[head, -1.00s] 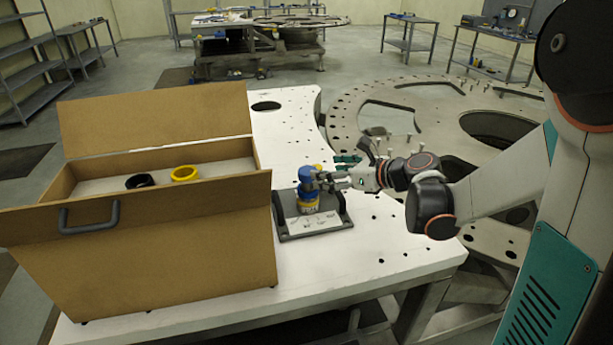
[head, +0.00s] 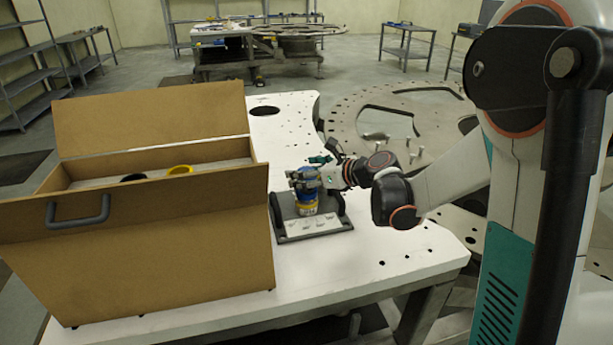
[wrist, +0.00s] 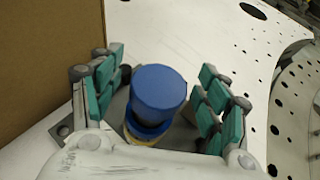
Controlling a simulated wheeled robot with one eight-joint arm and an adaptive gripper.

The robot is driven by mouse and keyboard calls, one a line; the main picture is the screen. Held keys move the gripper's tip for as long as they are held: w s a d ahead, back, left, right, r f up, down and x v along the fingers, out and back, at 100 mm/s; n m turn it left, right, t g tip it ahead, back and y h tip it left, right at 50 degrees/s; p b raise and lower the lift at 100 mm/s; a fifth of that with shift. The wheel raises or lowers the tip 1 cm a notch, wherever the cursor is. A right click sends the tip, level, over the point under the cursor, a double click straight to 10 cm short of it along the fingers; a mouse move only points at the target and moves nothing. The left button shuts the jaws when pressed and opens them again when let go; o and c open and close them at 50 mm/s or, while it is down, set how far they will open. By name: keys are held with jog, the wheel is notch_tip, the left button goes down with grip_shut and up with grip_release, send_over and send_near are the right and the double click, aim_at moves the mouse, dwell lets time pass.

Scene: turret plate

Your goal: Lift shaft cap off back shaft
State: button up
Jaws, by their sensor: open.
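The blue shaft cap (wrist: 160,90) stands upright in the wrist view, with a blue and yellow part (head: 307,205) below it. In the head view this stack is on a grey fixture (head: 338,224) on the white table, with the cap mostly hidden by my gripper (head: 310,179). My gripper is open, with its green-padded fingers on either side of the cap in the wrist view (wrist: 163,85). Gaps show between both fingers and the cap. The shaft itself is hidden inside the stack.
A brown open box (head: 150,235) stands left of the fixture. It holds a black ring (head: 134,178) and a yellow ring (head: 180,170). The white table (head: 285,125) is clear behind the fixture. A large round plate with holes (head: 350,115) lies behind right.

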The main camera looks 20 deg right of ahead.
jog(key=c, duration=1)
